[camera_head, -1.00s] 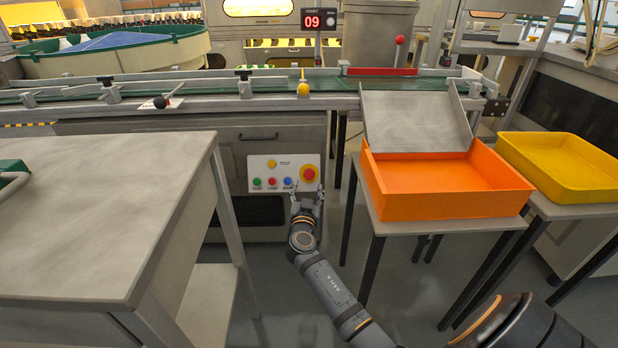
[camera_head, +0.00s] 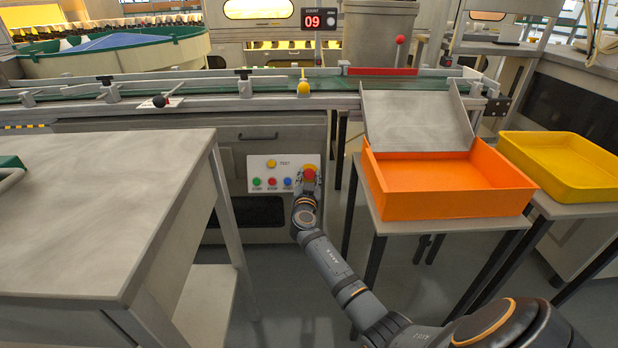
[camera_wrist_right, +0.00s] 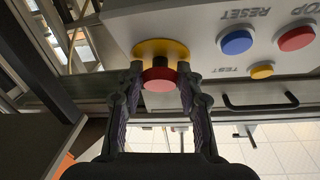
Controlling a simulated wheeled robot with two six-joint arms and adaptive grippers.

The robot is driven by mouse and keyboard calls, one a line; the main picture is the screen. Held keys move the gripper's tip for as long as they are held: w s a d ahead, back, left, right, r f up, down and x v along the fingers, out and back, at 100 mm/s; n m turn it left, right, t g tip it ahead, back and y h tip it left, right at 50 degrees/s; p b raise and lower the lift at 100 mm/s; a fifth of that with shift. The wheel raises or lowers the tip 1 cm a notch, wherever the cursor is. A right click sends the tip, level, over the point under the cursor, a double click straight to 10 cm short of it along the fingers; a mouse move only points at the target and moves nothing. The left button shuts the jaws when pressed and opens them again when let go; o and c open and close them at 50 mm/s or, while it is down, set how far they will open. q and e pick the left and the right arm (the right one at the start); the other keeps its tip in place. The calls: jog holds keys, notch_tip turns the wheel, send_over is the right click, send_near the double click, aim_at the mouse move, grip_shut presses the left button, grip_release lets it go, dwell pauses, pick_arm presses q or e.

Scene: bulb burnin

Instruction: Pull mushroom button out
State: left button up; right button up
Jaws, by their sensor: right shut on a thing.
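The red mushroom button (camera_head: 309,173) sits on the right side of a pale control panel (camera_head: 262,163) on the cabinet front. In the right wrist view the red button cap (camera_wrist_right: 159,79) stands on a dark stem in front of a yellow ring (camera_wrist_right: 161,48). My right gripper (camera_head: 308,180) is at the button, and in the wrist view its two fingers (camera_wrist_right: 160,78) are on either side of the cap, shut on it. The fingers hide part of the button in the head view. My left gripper is not in view.
Green, red and blue buttons (camera_head: 272,183) and a yellow button (camera_head: 271,164) are left of the mushroom button. A grey table (camera_head: 110,220) stands at left. An orange tray (camera_head: 440,205) stands on a table at right, beside a yellow tray (camera_head: 560,165).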

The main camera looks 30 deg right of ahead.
grip_shut()
jog(key=shift+s+a+r+b, duration=0.2)
jog(key=shift+s+a+b, duration=0.05)
jog(key=shift+s+b, duration=0.2)
jog(key=o, duration=0.5)
grip_release()
jog(key=o, duration=0.4)
jog(key=shift+r, duration=0.1)
jog(key=v, duration=1.2)
